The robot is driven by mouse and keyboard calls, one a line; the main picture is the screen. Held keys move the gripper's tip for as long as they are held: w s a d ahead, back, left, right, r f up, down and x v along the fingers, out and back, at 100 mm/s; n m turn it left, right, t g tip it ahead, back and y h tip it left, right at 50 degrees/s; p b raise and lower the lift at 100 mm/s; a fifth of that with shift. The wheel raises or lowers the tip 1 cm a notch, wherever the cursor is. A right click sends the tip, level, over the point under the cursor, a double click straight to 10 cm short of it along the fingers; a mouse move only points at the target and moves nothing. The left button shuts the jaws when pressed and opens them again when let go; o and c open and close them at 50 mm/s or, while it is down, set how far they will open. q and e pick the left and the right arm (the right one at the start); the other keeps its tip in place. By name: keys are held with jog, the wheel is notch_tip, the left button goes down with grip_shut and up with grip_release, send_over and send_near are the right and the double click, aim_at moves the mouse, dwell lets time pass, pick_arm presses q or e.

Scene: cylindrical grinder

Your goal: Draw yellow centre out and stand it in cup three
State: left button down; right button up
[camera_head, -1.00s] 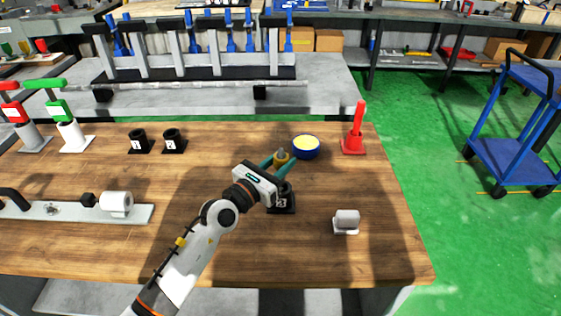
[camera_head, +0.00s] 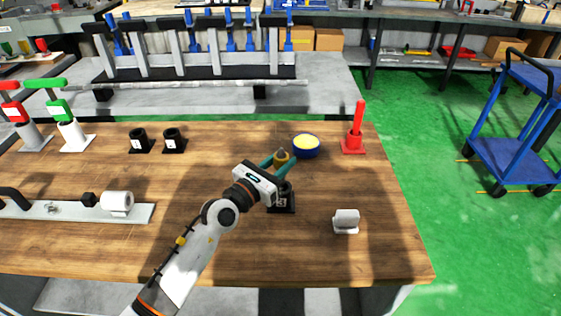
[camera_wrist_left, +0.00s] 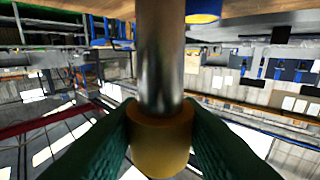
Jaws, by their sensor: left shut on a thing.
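The yellow centre (camera_head: 281,159), a metal pin with a yellow collar, is upright between the teal fingers of my left gripper (camera_head: 283,163). The left wrist view shows its yellow collar (camera_wrist_left: 160,145) squeezed between the fingers and its metal shaft (camera_wrist_left: 160,60) running out of the top of the picture. Black cup three (camera_head: 281,203), with a white 3 label, stands on the table just below the gripper. The gripper partly hides the cup's mouth, so I cannot tell whether the shaft's end is inside it. My right gripper is not in view.
Two black numbered cups (camera_head: 174,142) stand to the left. A red post (camera_head: 354,135) and a grey-white block on a stand (camera_head: 346,221) are to the right. A grey fixture plate (camera_head: 70,211) lies at left.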

pick_arm(q)
jog(key=shift+r, duration=0.15)
jog(key=shift+f+b, duration=2.7)
jog(key=shift+f, duration=0.65)
jog(key=c, duration=0.9)
grip_release()
jog(key=shift+c, duration=0.2)
jog(key=shift+f, duration=0.15)
jog(key=v, duration=1.2)
jog(key=shift+a, duration=0.1)
